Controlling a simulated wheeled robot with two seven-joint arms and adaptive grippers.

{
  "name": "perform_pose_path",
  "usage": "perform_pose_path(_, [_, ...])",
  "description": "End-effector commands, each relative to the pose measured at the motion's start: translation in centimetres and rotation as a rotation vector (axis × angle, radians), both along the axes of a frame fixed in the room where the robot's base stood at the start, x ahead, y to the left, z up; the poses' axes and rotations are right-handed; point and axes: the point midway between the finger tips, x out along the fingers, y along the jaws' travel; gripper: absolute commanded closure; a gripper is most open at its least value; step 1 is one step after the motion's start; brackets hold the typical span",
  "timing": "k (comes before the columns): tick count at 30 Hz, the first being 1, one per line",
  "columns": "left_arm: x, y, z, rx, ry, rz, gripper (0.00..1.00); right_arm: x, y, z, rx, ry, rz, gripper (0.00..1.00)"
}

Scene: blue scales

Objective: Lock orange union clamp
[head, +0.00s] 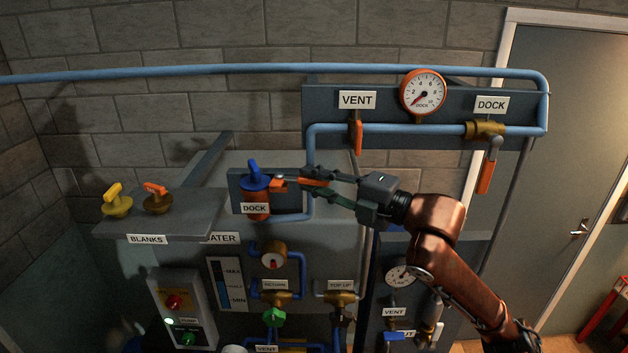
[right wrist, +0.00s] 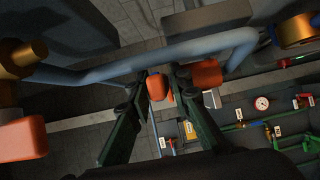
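The dock fitting (head: 257,205) is an orange body with a blue cap (head: 255,178) on top, mounted on a grey plate above the DOCK label. Orange clamp parts (head: 278,185) stick out to the right beside the cap. My right gripper (head: 298,180) reaches in from the right, its fingertips at these parts. In the right wrist view, the dark fingers (right wrist: 160,78) stand apart, with one orange block (right wrist: 160,89) between the tips and another (right wrist: 207,74) right of the right finger. Contact with the fingers cannot be made out. My left gripper is not seen.
A shelf labelled BLANKS (head: 148,239) holds a yellow cap (head: 117,203) and an orange-handled cap (head: 157,200) at the left. Blue pipes (head: 390,129) run above the gripper. A vent handle (head: 356,137) and a dock valve handle (head: 487,177) hang there. Gauges and valves fill the lower panel.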

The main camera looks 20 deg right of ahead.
Motion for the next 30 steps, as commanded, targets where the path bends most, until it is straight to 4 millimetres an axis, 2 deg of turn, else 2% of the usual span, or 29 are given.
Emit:
perform_pose_path(7, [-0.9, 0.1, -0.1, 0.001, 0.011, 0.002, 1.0, 0.0, 0.0, 0.0, 0.0, 0.001, 0.0, 1.0])
perform_pose_path(24, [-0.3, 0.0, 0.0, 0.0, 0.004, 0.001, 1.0, 0.0, 0.1, -0.1, 0.0, 0.001, 0.0, 1.0])
perform_pose_path(30, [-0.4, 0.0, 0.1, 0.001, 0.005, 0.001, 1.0, 0.4, 1.7, 0.0, -0.001, 0.002, -0.006, 1.0])
